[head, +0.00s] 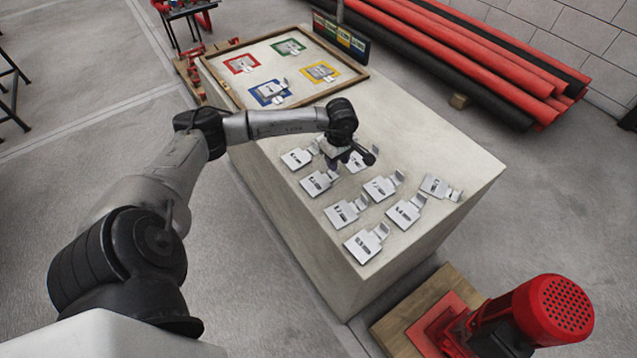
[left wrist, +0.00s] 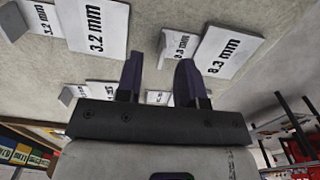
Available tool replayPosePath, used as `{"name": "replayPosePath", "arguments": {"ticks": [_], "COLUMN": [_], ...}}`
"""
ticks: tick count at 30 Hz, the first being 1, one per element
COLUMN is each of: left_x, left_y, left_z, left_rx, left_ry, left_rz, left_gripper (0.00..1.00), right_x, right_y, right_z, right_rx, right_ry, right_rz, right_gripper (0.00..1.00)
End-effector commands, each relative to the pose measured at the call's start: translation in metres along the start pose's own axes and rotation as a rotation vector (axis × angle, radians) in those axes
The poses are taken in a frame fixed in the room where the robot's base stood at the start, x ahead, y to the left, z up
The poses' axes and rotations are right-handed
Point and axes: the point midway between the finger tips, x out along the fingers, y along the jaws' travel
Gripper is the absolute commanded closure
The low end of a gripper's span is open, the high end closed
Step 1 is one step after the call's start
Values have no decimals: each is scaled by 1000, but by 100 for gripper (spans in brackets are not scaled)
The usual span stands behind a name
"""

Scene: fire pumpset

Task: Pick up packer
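Several pale metal packers with bent tabs and printed labels lie on the near half of the pale block top, among them one at the front (head: 365,244), one in the middle (head: 381,188) and one at the right (head: 436,186). My left gripper (head: 347,160) is above the far rows and partly hides a packer there. In the left wrist view its two fingers (left wrist: 160,78) stand apart with nothing held between them. That view shows a packer marked 3.2 mm (left wrist: 95,30) and a larger-looking labelled one (left wrist: 228,48) beyond the fingers. My right gripper is not in view.
A wooden-framed board (head: 228,92) at the block's far end has red, green, yellow and blue squares with packers on them. A colour-labelled rack (head: 341,38) stands behind it. Red pipes (head: 470,50) lie beyond, and a red motor (head: 545,310) stands at front right.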

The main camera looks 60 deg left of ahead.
Motion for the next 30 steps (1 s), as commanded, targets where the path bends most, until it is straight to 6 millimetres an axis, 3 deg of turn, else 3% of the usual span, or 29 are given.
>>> {"name": "replayPosePath", "arguments": {"ticks": [6, 14, 25, 30], "left_x": [31, 33, 33, 33], "left_y": [-2, -1, -1, -1], "left_z": [2, 1, 1, 1], "left_rx": [1, 1, 0, 0], "left_ry": [-1, -1, 0, 0], "left_rz": [-2, -1, -1, -1], "left_gripper": [65, 65, 99, 100], "right_x": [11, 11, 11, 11], "right_y": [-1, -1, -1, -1], "right_z": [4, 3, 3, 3], "right_rx": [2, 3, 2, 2], "right_ry": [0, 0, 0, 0], "right_rz": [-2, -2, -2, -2], "right_gripper": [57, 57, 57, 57]}}
